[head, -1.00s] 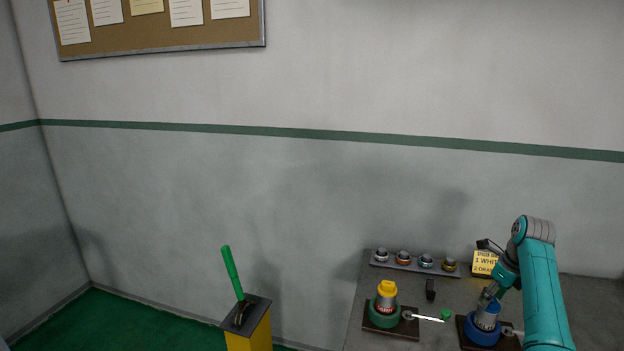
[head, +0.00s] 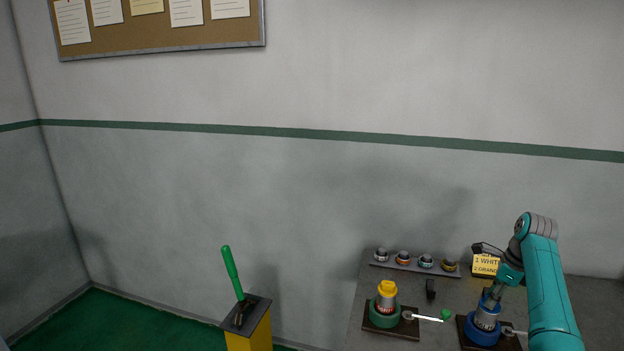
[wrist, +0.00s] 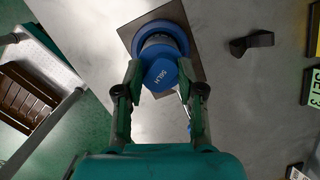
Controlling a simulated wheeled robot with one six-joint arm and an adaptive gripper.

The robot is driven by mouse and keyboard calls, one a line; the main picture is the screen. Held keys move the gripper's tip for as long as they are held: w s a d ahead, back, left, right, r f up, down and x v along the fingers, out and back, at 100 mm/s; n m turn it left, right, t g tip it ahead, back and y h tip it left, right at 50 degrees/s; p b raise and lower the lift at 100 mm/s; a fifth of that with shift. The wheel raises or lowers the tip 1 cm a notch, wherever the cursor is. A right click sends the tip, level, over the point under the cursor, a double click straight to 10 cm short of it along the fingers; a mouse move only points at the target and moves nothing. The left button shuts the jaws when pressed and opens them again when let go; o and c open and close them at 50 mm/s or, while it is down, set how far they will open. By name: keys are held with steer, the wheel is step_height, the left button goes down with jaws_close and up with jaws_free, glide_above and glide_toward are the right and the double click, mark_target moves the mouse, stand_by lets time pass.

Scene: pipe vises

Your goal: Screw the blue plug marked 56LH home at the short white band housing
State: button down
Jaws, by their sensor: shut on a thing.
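The blue plug (wrist: 161,76) marked 56LH faces the camera in the wrist view, with my gripper (wrist: 160,70) shut on it, one finger at each side. It also shows as blue at my gripper (head: 492,295) in the head view. The plug is at the top of a grey housing (head: 486,318), which stands upright in a blue round vise (head: 482,333). The vise ring (wrist: 177,30) shows behind the plug in the wrist view. No white band can be made out on this housing. I cannot tell how deep the plug sits.
Left of it, a green vise (head: 383,318) holds a housing with a yellow plug (head: 387,288); its green-knobbed lever (head: 430,318) points right. A rack of ringed parts (head: 415,265) and a yellow sign (head: 486,264) stand behind. A black item (head: 431,289) lies between.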

steer(key=n, duration=0.4)
steer(key=shift+g, duration=0.4)
steer(key=n, duration=0.5)
steer(key=shift+g+y, duration=0.3)
steer(key=shift+g, duration=0.1)
steer(key=shift+n, duration=0.3)
steer(key=c, duration=1.4)
jaws_free()
steer(key=shift+f, duration=0.1)
jaws_close()
steer(key=shift+o, duration=2.2)
jaws_free()
